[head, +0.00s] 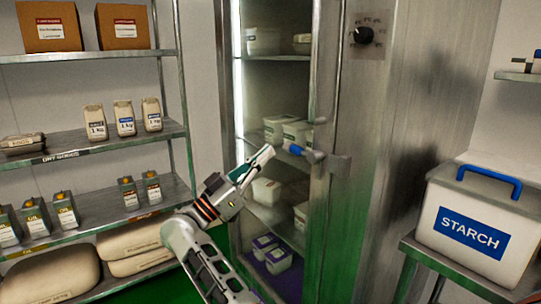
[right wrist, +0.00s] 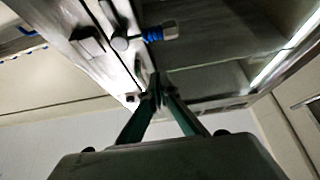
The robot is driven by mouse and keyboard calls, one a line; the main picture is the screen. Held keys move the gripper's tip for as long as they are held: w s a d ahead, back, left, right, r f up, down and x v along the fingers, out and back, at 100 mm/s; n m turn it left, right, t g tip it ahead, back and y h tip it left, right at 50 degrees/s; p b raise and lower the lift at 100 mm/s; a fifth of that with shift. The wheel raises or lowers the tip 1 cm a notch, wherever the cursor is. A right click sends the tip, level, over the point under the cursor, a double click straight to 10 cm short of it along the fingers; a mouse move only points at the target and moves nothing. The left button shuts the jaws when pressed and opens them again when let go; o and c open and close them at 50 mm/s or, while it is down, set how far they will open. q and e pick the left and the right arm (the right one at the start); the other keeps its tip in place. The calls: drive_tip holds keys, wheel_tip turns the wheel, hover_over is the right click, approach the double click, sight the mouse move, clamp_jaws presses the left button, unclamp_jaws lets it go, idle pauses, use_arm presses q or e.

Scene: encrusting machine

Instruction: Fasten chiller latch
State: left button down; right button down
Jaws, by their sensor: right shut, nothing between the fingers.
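The chiller (head: 375,130) is a tall steel cabinet with a glass-fronted section showing shelves inside. The latch handle (head: 312,155), with a blue band, sticks out at the right edge of that section, beside a grey metal bracket (head: 340,162) on the frame. In the right wrist view the latch handle (right wrist: 152,35) shows at the top, with a dark bracket (right wrist: 90,45) to its left. My right gripper (head: 268,153) is shut and empty, left of the latch handle and apart from it. Its fingertips also show in the right wrist view (right wrist: 158,88). My left gripper is out of view.
A storage rack (head: 100,146) with boxes, bags and cartons stands on the left. White tubs (head: 280,128) sit on the chiller shelves. A starch bin (head: 475,225) with a blue handle stands on a steel table at the right.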

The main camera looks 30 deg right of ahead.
wheel_tip(320, 180, up, 4)
drive_tip(key=r, duration=0.1)
hover_over(290, 148)
drive_tip(key=s+a, duration=0.2)
drive_tip(key=shift+t, duration=0.3)
drive_tip(key=f, duration=0.4)
drive_tip(key=shift+w+d+f, duration=0.15)
drive_tip(key=shift+w, duration=0.05)
drive_tip(key=shift+d+f, duration=0.1)
drive_tip(key=shift+f, duration=0.1)
drive_tip(key=shift+s, duration=0.1)
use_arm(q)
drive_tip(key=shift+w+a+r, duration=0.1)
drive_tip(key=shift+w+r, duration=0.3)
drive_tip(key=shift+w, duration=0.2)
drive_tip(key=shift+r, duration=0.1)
